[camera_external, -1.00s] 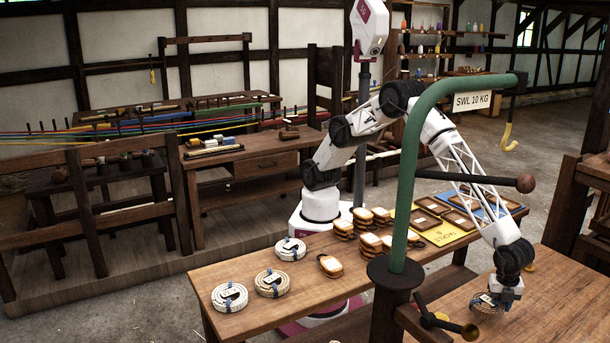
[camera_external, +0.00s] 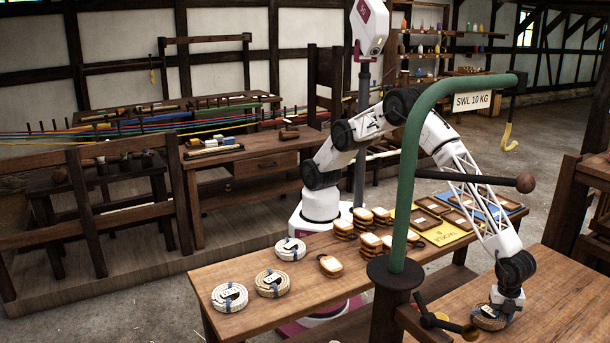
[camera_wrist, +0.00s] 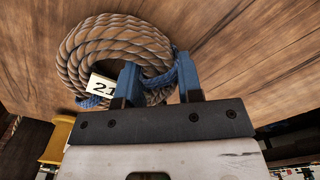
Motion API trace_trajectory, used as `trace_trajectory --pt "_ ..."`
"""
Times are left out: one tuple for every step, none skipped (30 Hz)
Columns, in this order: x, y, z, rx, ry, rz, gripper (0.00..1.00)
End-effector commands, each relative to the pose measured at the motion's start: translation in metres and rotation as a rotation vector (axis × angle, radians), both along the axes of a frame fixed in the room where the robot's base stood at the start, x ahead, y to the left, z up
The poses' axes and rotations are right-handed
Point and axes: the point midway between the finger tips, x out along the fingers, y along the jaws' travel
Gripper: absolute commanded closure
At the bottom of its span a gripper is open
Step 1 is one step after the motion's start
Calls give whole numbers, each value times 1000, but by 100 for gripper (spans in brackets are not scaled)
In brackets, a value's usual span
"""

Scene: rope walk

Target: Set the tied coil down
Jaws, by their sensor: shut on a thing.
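The tied coil (camera_external: 486,321) is pale rope with blue ties, low at the front of the right table (camera_external: 560,300). In the wrist view the coil (camera_wrist: 88,50) shows its rope loops and a white tag (camera_wrist: 101,85) reading 21. My gripper (camera_external: 495,306) is at the coil's upper edge. In the wrist view my gripper's blue fingers (camera_wrist: 158,82) straddle the near side of the coil's rope and are shut on it. The coil looks flat and at or just above the tabletop; I cannot tell whether it touches.
A green post (camera_external: 405,190) with a dark handle (camera_external: 450,325) stands just left of the coil. The right table is bare right of my gripper.

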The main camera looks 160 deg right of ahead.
Motion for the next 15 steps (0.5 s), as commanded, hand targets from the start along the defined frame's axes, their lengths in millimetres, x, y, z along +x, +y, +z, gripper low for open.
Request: trace_trajectory --pt "0 0 -1 1 -1 0 100" --pt "0 0 -2 1 -1 0 100" --pt "0 0 -2 1 -1 0 100" --pt "0 0 -2 1 -1 0 100" --pt "0 0 -2 1 -1 0 100" --pt "0 0 -2 1 -1 0 100" --pt "0 0 -2 1 -1 0 100" --pt "0 0 -2 1 -1 0 100" --pt "0 0 -2 1 -1 0 100" --pt "0 0 -2 1 -1 0 100" --pt "0 0 -3 1 -1 0 100" --pt "0 0 -3 1 -1 0 100" --pt "0 0 -4 1 -1 0 100" --pt "0 0 -5 1 -1 0 100" --pt "0 0 -5 1 -1 0 100"
